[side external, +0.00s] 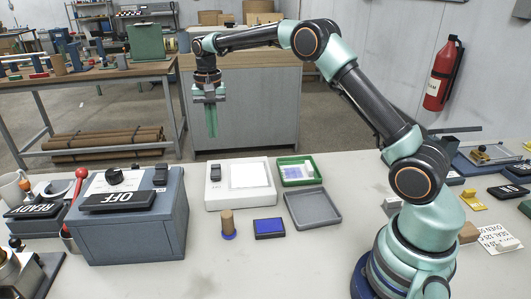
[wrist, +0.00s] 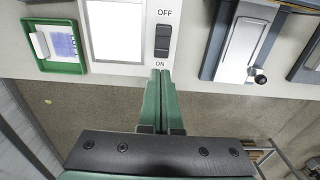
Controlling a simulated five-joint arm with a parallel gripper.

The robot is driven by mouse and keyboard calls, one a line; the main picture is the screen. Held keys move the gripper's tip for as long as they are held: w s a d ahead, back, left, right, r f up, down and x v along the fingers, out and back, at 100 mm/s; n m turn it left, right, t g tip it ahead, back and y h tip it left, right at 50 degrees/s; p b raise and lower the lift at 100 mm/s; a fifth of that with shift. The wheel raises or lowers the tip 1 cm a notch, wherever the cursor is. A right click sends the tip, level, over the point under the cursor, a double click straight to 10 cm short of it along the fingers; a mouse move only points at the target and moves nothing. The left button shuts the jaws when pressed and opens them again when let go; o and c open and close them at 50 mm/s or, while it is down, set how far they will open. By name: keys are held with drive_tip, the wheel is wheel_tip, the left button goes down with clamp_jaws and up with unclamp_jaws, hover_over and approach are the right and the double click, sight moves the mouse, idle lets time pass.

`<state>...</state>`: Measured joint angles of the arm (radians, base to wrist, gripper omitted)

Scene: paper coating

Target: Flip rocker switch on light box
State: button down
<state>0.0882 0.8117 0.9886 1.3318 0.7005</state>
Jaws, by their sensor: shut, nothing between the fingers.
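The light box (side external: 239,184) is a white case with a bright panel, lying on the table in the side view. Its black rocker switch (side external: 215,171) sits at the box's left. In the wrist view the rocker switch (wrist: 162,41) stands between the labels OFF and ON, beside the bright panel of the light box (wrist: 117,67). My gripper (side external: 211,134) hangs fingers down above and behind the box in the side view. In the wrist view my gripper (wrist: 160,74) has its green fingers together, tips near the ON label and apart from the switch in the picture.
A blue-grey box (side external: 130,225) with an OFF plate and a knob stands left of the light box. A green tray (side external: 297,171), a grey tray (side external: 313,208), a blue pad (side external: 269,229) and a wooden-handled stamp (side external: 228,223) lie nearby. Bare table shows in front.

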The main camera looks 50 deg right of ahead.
drive_tip(key=r, duration=0.4)
drive_tip(key=shift+w+d+r, duration=0.2)
drive_tip(key=shift+w+d, duration=0.05)
drive_tip(key=s+a+r+n+t, duration=0.2)
drive_tip(key=s+r, duration=0.3)
drive_tip(key=s, duration=0.2)
drive_tip(key=s+a+r+n+t, duration=0.1)
drive_tip(key=s+a+r+n, duration=0.1)
drive_tip(key=s+r+n, duration=0.3)
drive_tip(key=s+f+n+t, duration=0.1)
drive_tip(key=s+f, duration=0.2)
drive_tip(key=s, duration=0.4)
drive_tip(key=s+a+f+n+t, duration=0.1)
drive_tip(key=s+f, duration=0.2)
drive_tip(key=s, duration=0.4)
drive_tip(key=shift+s+a, duration=0.15)
